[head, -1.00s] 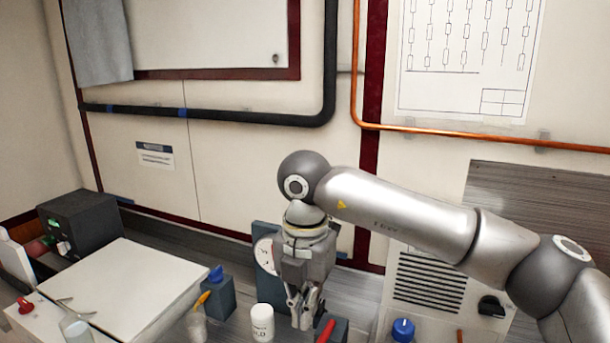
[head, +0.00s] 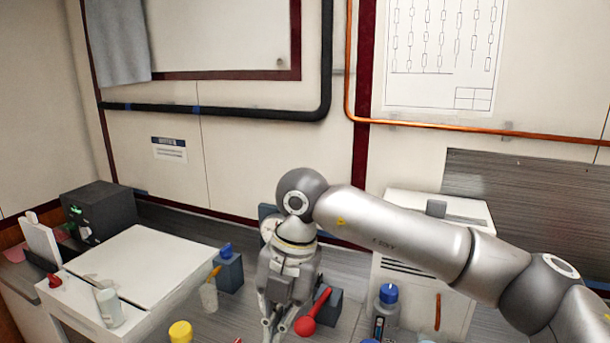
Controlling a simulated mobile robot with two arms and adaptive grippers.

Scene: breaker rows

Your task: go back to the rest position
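My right arm comes in from the right. Its gripper (head: 272,325) points down over the bench near the bottom edge of the head view. Its fingers are close together and partly cut off by the frame edge, so I cannot tell whether they are open or shut. I see nothing held in it. A red ball-ended handle (head: 306,325) on a dark block (head: 331,304) is just right of the fingers. My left gripper is not in view.
A white-topped box (head: 140,262) and a black box (head: 100,211) stand on the left. A blue block (head: 229,271), an orange-topped bottle (head: 208,298) and a yellow lid (head: 180,332) are left of the gripper. A blue-capped bottle (head: 386,310) and a vented white cabinet (head: 455,208) are on the right.

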